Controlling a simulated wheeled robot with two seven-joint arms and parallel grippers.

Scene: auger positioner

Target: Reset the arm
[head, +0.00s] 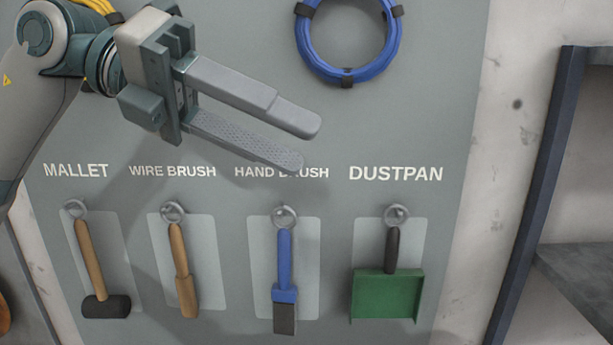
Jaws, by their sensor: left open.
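My left gripper (309,143) reaches in from the upper left and points to the right. Its two grey fingers are apart and nothing is between them. It is in front of the tool board (235,40), and its lower finger covers part of the HAND BRUSH label. My left arm (40,80) runs up the left edge of the view. My right gripper and right arm are not in view.
On the board hang a mallet (93,265), a wire brush (182,270), a blue hand brush (285,265) and a green dustpan (387,293). A blue cable coil (347,73) hangs above right of the gripper. A dark shelf frame (540,180) stands at right.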

